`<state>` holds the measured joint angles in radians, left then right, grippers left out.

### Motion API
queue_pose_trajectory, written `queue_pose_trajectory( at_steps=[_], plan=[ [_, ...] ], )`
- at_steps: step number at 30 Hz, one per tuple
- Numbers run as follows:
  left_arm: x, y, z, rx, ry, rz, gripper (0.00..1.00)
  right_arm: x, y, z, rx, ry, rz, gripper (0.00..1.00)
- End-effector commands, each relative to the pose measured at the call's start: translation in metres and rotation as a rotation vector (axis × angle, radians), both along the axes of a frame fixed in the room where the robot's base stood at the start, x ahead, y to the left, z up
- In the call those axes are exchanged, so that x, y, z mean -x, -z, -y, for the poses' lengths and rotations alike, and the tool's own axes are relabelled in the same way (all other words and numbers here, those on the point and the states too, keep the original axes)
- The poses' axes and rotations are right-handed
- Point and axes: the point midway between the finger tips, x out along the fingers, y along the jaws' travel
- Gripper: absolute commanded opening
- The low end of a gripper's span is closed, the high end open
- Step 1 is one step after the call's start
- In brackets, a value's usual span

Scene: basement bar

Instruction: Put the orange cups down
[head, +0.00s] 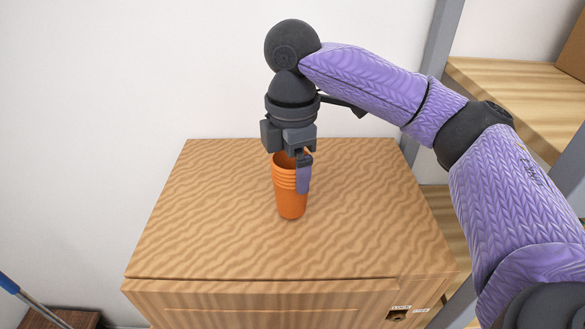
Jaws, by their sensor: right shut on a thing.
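The orange cups (289,204) are a nested stack, upright, with several rims showing near the top. They are over the middle of the wooden cabinet top (215,215); their base appears at the surface, but I cannot tell whether it touches. My right gripper (303,177) points down from above and is shut on the cups at their upper part. One purple finger shows on the outer near side of the stack; the other finger is hidden. My left gripper is not in view.
The cabinet top is otherwise bare around the cups. Its front has a small latch (398,315) at the right. A wooden shelf unit (500,85) with a grey post stands at the right. A white wall is behind. A blue-handled thing (8,284) is at the lower left.

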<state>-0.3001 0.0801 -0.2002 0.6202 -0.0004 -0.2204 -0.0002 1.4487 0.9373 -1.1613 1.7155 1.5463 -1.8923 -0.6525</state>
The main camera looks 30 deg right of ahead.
Motion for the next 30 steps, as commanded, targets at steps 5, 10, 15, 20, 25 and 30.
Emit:
queue_pose_trajectory(
  at_steps=[5, 10, 15, 20, 25, 30],
  plan=[
    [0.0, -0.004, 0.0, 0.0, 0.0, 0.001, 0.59, 0.0, 0.013, 0.0, -0.001, -0.001, 0.002, 0.31],
    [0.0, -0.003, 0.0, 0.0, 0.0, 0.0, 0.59, 0.0, 0.013, 0.0, -0.001, -0.001, 0.001, 0.31],
    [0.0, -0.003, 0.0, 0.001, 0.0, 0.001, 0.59, 0.0, 0.016, 0.0, -0.001, -0.001, 0.001, 1.0],
    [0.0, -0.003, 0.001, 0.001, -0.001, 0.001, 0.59, 0.0, 0.015, 0.0, -0.001, -0.001, 0.001, 1.0],
    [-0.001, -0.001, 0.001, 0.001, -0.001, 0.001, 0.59, -0.001, 0.006, 0.0, -0.001, 0.0, 0.003, 1.0],
    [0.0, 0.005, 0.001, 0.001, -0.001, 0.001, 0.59, -0.001, -0.031, -0.001, -0.002, -0.001, 0.007, 1.0]
  ],
)
